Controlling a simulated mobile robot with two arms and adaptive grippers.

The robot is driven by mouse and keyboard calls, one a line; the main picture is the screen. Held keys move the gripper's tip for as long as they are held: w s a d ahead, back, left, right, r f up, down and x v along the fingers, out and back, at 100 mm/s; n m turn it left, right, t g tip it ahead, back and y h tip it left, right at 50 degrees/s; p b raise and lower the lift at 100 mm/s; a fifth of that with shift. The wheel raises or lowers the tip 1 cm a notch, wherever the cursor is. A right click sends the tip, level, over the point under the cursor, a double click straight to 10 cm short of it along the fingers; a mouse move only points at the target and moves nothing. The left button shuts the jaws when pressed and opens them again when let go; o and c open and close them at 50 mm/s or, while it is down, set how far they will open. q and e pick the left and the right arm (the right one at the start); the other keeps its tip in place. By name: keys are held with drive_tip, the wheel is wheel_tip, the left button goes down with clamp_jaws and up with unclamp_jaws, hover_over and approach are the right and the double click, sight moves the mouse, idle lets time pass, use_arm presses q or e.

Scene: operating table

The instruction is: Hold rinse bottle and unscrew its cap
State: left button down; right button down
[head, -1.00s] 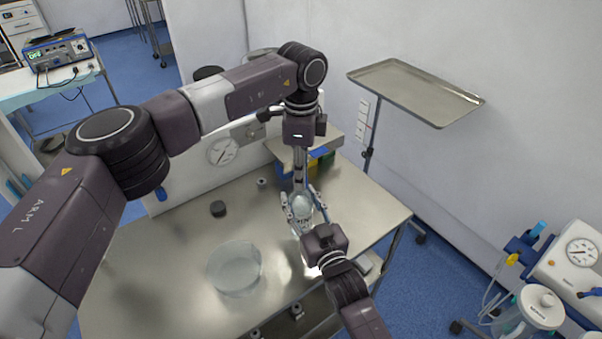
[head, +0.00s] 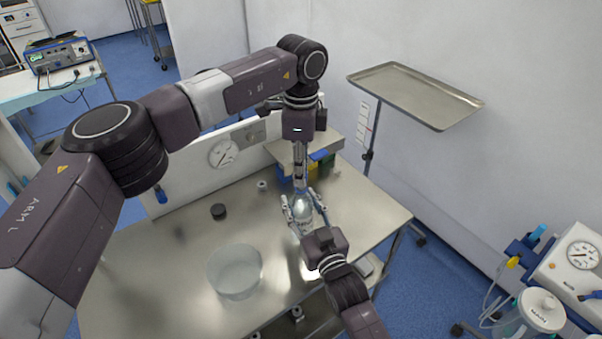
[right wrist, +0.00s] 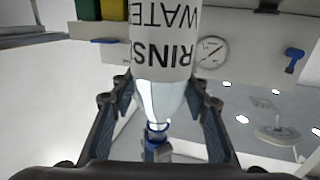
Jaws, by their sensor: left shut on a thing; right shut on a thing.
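My left gripper (head: 300,182) points down at the bottle's top and is shut on the cap. A blue ring at the cap (right wrist: 156,128) shows in the right wrist view; the left fingertips are mostly hidden.
A clear round bowl (head: 235,270) stands on the metal table (head: 160,270), with a small dark round piece (head: 218,211) behind it. Yellow and green boxes (head: 318,168) sit behind the bottle. A tray on a stand (head: 415,92) is at the back right.

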use_arm(q)
drive_tip(key=shift+s+r, duration=0.1)
drive_tip(key=shift+r, duration=0.2)
drive_tip(key=shift+r, duration=1.9)
use_arm(e)
drive_tip(key=shift+r, duration=0.1)
drive_tip(key=c, duration=1)
unclamp_jaws()
drive_tip(key=shift+c, duration=0.2)
drive_tip(key=shift+d, duration=0.1)
